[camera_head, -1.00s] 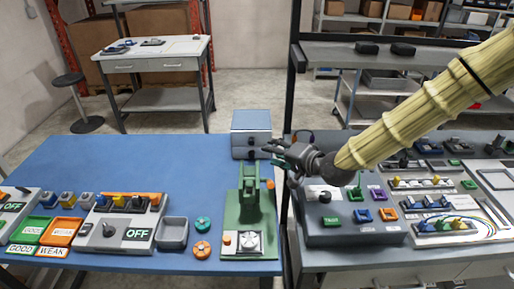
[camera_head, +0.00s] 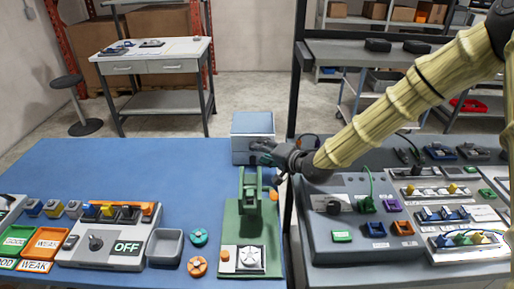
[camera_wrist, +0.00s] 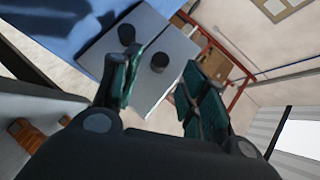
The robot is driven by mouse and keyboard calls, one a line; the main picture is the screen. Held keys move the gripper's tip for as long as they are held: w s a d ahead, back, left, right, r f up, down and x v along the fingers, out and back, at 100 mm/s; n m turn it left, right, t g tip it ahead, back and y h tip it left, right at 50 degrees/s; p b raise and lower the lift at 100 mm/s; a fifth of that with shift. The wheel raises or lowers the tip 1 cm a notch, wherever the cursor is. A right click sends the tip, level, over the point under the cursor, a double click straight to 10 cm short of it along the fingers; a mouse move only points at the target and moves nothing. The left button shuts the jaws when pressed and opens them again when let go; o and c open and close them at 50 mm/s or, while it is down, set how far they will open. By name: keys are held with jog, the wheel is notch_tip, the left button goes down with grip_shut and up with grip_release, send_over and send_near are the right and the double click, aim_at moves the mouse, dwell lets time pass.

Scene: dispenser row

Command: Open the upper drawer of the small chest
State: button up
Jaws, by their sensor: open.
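The small chest (camera_head: 252,124) is a grey-blue box at the back right corner of the blue table. In the wrist view its grey front (camera_wrist: 176,46) shows two dark round knobs, one (camera_wrist: 160,62) between my fingers in the picture and another (camera_wrist: 126,33) near the left finger. Both drawers look shut. My gripper (camera_head: 259,153) is in front of the chest and hides part of its lower front. In the wrist view my gripper (camera_wrist: 162,88) is open, its teal-padded fingers apart with nothing held. I cannot tell whether a finger touches a knob.
A green press-like device (camera_head: 250,215) stands on the blue table (camera_head: 130,170) in front of the chest. A grey control panel (camera_head: 355,250) with coloured parts lies under my arm at right. The blue table is bare left of the chest.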

jog(key=shift+p+x, duration=0.35)
jog(key=shift+x, duration=1.7)
grip_shut()
